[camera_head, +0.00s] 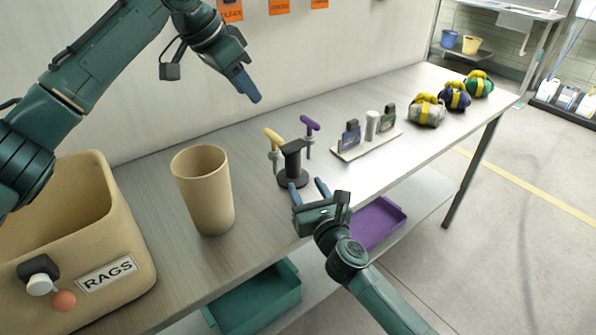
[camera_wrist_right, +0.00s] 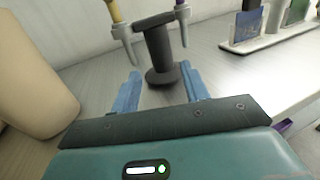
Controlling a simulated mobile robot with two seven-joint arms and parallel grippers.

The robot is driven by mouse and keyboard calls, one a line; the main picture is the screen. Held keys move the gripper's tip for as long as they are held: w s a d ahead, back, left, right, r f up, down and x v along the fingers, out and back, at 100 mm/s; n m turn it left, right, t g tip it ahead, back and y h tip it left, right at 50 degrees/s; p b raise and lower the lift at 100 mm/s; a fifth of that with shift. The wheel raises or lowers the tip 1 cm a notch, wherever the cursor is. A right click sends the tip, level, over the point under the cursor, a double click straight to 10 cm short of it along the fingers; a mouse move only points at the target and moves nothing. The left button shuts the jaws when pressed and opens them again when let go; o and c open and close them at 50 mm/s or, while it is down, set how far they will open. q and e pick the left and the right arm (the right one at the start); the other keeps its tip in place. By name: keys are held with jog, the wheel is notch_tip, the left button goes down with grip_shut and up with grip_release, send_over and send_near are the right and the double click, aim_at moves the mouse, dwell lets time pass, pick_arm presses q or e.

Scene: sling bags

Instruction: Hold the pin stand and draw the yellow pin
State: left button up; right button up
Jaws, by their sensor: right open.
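The pin stand (camera_head: 292,165) is a dark post on a round base, upright on the bench. The yellow pin (camera_head: 273,139) sits in the holder at its left side, and a purple pin (camera_head: 310,125) sits at its right side. My right gripper (camera_head: 308,190) is open just in front of the stand. In the right wrist view the stand (camera_wrist_right: 158,50) stands beyond and between the two blue fingers (camera_wrist_right: 160,90), and the yellow pin (camera_wrist_right: 115,12) is cut off at the top. My left gripper (camera_head: 254,98) hangs in the air above and behind the stand; its finger gap is not clear.
A tan cup (camera_head: 205,190) stands left of the stand, beside a tan bin (camera_head: 125,225) labelled RAGS. A white tray (camera_head: 365,143) with upright items is to the right, then several tied bundles (camera_head: 427,112). Teal (camera_head: 255,300) and purple (camera_head: 380,222) bins are below the bench.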

jog(key=x, duration=0.7)
jog(key=shift+w, duration=0.2)
jog(key=shift+x, duration=0.85)
jog(key=shift+a, duration=0.1)
pick_arm(q)
jog(key=shift+o, duration=0.2)
pick_arm(e)
jog(key=shift+f, duration=0.1)
jog(key=c, duration=0.8)
pick_arm(q)
jog(key=m+t+y, duration=0.2)
jog(key=m+y, duration=0.7)
jog(key=m, duration=0.9)
send_near(275, 135)
jog(key=shift+x, duration=5)
